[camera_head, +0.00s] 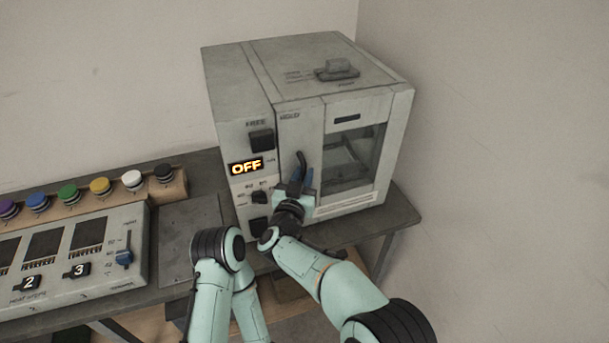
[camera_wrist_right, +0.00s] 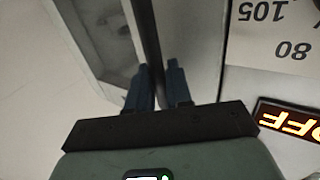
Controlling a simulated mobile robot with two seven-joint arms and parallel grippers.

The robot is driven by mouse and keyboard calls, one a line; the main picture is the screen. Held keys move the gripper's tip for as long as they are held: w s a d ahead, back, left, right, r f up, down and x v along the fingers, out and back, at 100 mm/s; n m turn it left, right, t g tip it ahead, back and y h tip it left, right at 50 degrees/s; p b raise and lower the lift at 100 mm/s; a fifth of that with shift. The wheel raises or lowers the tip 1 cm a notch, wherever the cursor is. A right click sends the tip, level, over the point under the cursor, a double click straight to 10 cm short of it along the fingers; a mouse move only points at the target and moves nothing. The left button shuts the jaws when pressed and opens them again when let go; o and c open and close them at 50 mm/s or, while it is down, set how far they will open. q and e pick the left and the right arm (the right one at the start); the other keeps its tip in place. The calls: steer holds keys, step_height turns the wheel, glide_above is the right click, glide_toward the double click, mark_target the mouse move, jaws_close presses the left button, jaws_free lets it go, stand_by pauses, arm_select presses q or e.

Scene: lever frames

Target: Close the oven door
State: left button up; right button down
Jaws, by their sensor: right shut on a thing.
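The oven (camera_head: 245,85) is a grey box on the table with a display reading OFF. Its door (camera_head: 310,125) has a dark glass window (camera_head: 355,155) on the right and a dark upright handle (camera_head: 301,160) on the left. The door looks flush or nearly flush with the front; I cannot tell if a small gap is left. My right gripper (camera_head: 297,185) is shut on the handle. In the right wrist view its blue fingers (camera_wrist_right: 156,88) stand on either side of the dark handle bar (camera_wrist_right: 146,35). My left arm is at the bottom centre; its gripper does not show.
Walls stand close behind and right. The table edge (camera_head: 403,218) is just right of the oven.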

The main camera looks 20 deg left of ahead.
steer(key=shift+w+d+r, duration=0.1)
steer(key=shift+w+r, duration=0.15)
steer(key=shift+r, duration=0.25)
steer(key=c, duration=1.4)
jaws_free()
steer(key=shift+o, duration=1)
steer(key=shift+w+f, duration=0.1)
steer(key=shift+f, duration=0.15)
